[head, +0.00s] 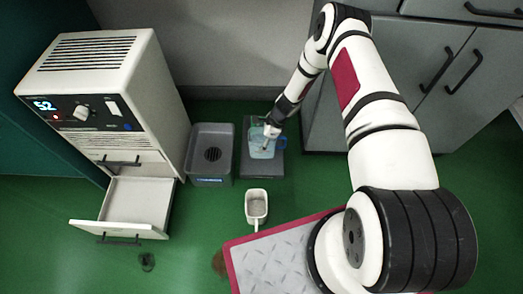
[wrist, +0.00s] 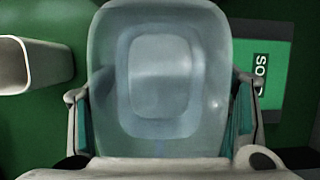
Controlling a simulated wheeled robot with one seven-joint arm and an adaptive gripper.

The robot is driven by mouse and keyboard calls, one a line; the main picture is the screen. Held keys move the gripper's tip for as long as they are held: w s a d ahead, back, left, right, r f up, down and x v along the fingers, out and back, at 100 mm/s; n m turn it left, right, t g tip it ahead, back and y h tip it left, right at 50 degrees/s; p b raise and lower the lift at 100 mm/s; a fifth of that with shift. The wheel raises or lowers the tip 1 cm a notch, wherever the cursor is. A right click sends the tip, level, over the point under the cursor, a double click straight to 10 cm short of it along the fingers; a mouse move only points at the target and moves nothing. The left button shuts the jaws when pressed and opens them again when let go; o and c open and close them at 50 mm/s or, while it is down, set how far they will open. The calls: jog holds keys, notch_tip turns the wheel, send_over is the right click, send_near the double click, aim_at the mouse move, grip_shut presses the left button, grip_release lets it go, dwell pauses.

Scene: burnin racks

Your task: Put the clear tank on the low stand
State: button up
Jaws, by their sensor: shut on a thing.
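The clear tank (head: 258,152) is a pale blue see-through vessel with a blue handle at its right side in the head view. My gripper (head: 270,132) is shut on it. In the wrist view the tank (wrist: 160,75) fills the middle, between the two fingers (wrist: 160,120) with teal pads. The low stand (head: 262,172) is a dark grey slab on the green floor. The tank overlaps it in the head view. I cannot tell whether the tank touches the stand or hangs above it.
A grey open bin (head: 211,150) stands just left of the stand. A white handled pot (head: 256,205) is on the floor in front. A white oven (head: 95,95) with an open drawer (head: 138,200) is at left. Grey cabinets (head: 400,60) are at right.

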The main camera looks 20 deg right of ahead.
jog(key=shift+f+b, duration=1.1)
jog(key=shift+f, duration=1.5)
jog(key=shift+f, duration=0.15)
jog(key=o, duration=1.8)
jog(key=p+v, duration=0.5)
jog(key=v, duration=0.7)
jog(key=shift+r, duration=0.25)
